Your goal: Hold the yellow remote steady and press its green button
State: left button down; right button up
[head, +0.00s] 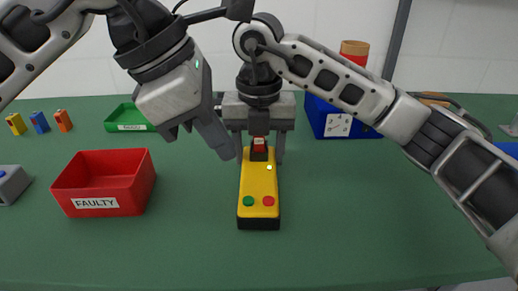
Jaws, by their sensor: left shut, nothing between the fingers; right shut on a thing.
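The yellow remote (259,183) with a black base lies on the green table, its long side pointing toward me. The green button (248,201) is at its near left end, beside a red button (268,201). My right gripper (260,156) is shut on the far part of the remote, with its fingers at either side. My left gripper (229,155) is shut and empty, its tips low beside the remote's far left side and above the green button in the picture. Whether the left tips touch the remote or the right finger, I cannot tell.
A red tray (105,212) labelled FAULTY stands to the left, with a green tray (128,129) behind it. Several small coloured blocks (40,122) and a grey box (10,188) are at far left. A blue box (322,124) stands behind right. The near table is clear.

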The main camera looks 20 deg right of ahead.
aim_at(241, 206)
pick_arm(q)
jog(key=shift+s+d+f+m+t+h, duration=0.1)
jog(key=shift+d+f+m+t+h, duration=0.4)
jog(key=shift+f, duration=0.65)
jog(key=shift+s+d+f+m+t+h, duration=0.15)
jog(key=shift+f+m+t+h, duration=0.5)
jog(key=shift+f, duration=0.55)
jog(key=shift+s+d+f+m+t+h, duration=0.1)
jog(key=shift+d+f+m+t+h, duration=0.25)
jog(key=shift+f+h, duration=0.6)
jog(key=shift+f, duration=0.25)
jog(key=shift+f, duration=0.35)
